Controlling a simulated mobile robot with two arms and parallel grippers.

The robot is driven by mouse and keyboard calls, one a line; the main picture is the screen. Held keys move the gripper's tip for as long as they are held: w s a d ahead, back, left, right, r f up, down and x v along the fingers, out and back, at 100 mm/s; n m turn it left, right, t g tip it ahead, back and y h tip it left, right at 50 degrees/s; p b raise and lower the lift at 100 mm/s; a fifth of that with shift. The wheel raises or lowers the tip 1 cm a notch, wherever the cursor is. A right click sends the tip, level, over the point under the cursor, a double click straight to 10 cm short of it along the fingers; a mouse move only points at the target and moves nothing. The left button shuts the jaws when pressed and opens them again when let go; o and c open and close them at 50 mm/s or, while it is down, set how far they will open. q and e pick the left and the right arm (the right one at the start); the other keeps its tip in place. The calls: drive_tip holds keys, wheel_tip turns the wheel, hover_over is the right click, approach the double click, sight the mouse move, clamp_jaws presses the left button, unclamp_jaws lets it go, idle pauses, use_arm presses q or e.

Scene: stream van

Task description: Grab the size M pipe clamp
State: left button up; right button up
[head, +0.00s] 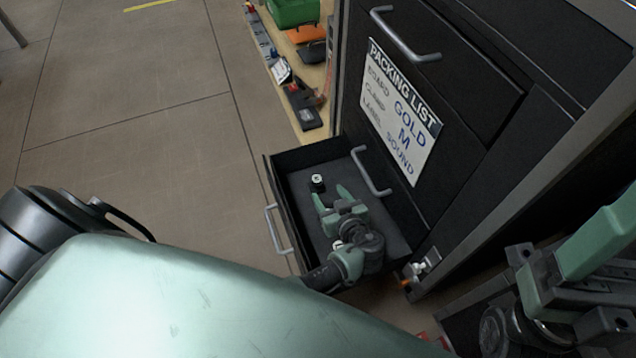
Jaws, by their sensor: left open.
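A small dark piece with a pale top (318,182) lies in the open drawer (283,205). It may be the pipe clamp, but it is too small to read a size. My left gripper (332,193) is over the drawer with its green fingers apart and nothing visible between them. The small piece is just beyond the fingertips, apart from them. My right gripper (565,262) is at the lower right, away from the drawer; its jaw opening is unclear. My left wrist hides the near part of the drawer.
A packing list (402,112) on the black cabinet (470,70) reads board gold, clamp M, label sound. A closed drawer with a handle (405,40) is above. A shelf (312,130) with a green bin (293,12) and tools stands behind. The floor at left is clear.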

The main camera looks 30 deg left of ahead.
sight(317, 180)
use_arm(q)
drive_tip(key=x, duration=0.2)
drive_tip(key=b+x, duration=0.1)
drive_tip(key=x, duration=0.1)
drive_tip(key=b+x, duration=0.1)
drive_tip(key=x, duration=0.2)
drive_tip(key=shift+a+r, duration=0.25)
clamp_jaws()
